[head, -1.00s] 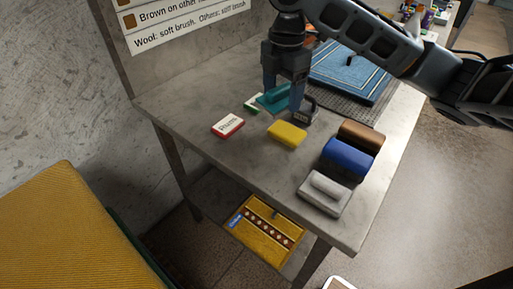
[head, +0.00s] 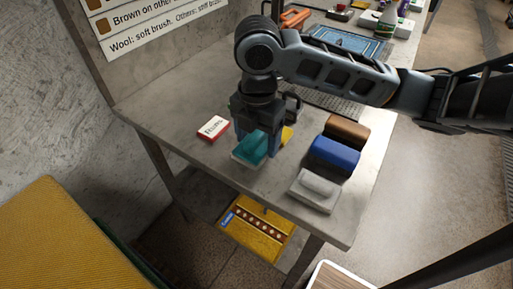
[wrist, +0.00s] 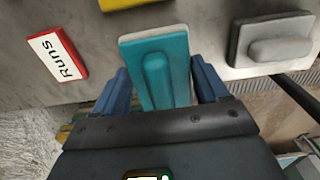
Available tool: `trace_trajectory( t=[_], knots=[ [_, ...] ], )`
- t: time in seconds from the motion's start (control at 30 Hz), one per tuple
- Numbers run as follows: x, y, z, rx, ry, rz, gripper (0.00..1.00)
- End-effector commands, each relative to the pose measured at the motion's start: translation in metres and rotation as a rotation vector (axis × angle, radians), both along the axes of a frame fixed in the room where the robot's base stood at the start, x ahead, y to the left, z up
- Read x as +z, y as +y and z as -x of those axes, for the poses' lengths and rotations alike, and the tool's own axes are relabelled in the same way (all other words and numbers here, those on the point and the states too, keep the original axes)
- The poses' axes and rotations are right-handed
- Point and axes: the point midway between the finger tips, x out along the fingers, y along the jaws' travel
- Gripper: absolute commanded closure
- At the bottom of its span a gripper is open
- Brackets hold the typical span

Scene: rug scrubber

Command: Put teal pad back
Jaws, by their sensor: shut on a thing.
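The teal pad (head: 252,149) is in my gripper (head: 261,150), near the front edge of the grey bench (head: 190,95) in the head view. In the wrist view the teal pad (wrist: 155,65) shows a raised grip ridge, with the blue fingers (wrist: 158,88) on both sides of it. My gripper is shut on the pad. I cannot tell whether the pad touches the bench top. The yellow pad (head: 286,135) is mostly hidden behind my gripper; its edge shows at the top of the wrist view.
A red-edged "RUNS" box (head: 213,128) lies left of my gripper. A grey pad (head: 314,190), a blue one (head: 334,154) and a brown one (head: 346,131) line the right side. A blue rug (head: 345,43) lies farther back. A yellow board (head: 257,228) sits on the lower shelf.

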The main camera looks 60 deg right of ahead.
Motion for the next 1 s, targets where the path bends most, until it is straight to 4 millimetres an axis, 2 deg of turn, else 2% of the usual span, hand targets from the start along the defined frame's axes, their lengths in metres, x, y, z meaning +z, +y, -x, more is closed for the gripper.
trace_trajectory(
  t=[0.17,0.43,0.8,0.83,1.0],
  knots=[
    [-0.008,0.003,0.0,-0.003,0.001,0.001,0.53],
    [-0.041,0.003,0.0,-0.003,0.001,0.0,0.53],
    [-0.047,0.003,0.0,-0.001,0.0,0.001,0.53],
    [-0.046,0.003,0.0,-0.001,0.0,0.001,0.25],
    [-0.045,0.003,0.0,-0.001,0.0,0.001,0.09]
  ],
)
